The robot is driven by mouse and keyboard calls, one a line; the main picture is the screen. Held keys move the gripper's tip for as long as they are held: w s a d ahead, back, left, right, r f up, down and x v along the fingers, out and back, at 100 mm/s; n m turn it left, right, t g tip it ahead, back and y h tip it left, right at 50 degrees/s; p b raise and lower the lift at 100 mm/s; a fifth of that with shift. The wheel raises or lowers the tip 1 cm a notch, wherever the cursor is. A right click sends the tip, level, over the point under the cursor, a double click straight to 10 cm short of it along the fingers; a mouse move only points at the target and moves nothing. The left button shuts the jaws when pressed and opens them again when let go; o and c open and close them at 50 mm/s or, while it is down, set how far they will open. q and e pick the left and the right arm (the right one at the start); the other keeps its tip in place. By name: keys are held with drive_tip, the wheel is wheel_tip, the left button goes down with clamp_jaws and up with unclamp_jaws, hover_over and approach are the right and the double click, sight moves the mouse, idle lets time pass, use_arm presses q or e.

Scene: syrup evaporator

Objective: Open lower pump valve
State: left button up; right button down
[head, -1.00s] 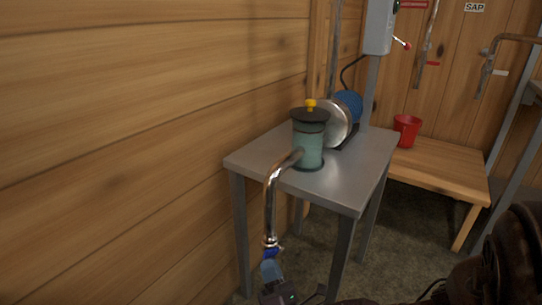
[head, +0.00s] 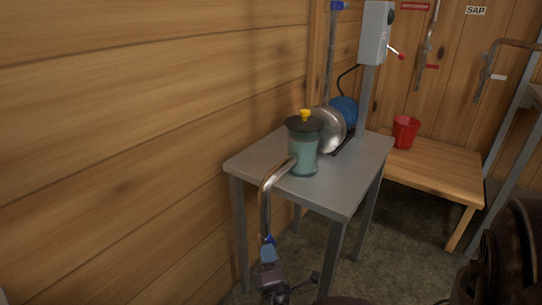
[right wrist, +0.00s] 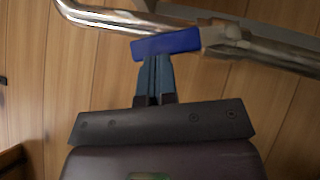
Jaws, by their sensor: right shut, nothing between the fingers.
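The lower pump valve has a blue handle (head: 269,239) at the lower end of the bent metal pipe (head: 264,205) from the pump. In the right wrist view the blue handle (right wrist: 167,43) lies almost level, slightly tilted, beside a metal fitting on the pipe (right wrist: 275,50). My right gripper (head: 268,252) is just below the handle. In the right wrist view its blue-grey fingers (right wrist: 154,62) are together, empty, with their tips at the handle's lower edge; they look to be touching it. The gripper hides part of the valve in the head view. My left gripper is not in view.
The green pump body (head: 303,160) with a yellow-topped black lid stands on a grey metal table (head: 335,190). A wooden wall (head: 130,140) is close on the left. A red bucket (head: 405,132) stands on a wooden bench (head: 430,172). Another blue handle (head: 337,5) is high on an upright pipe.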

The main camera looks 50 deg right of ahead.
drive_tip(key=shift+w+d+r+m+g+y+p, duration=0.15)
drive_tip(key=shift+d+r+m+g+y+p, duration=0.25)
drive_tip(key=shift+r+m+g+p, duration=0.5)
drive_tip(key=shift+d+m, duration=0.4)
drive_tip(key=shift+m, duration=0.1)
drive_tip(key=shift+d+f+g, duration=0.1)
drive_tip(key=shift+f+g, duration=0.05)
drive_tip(key=shift+g, duration=0.15)
drive_tip(key=shift+f, duration=0.1)
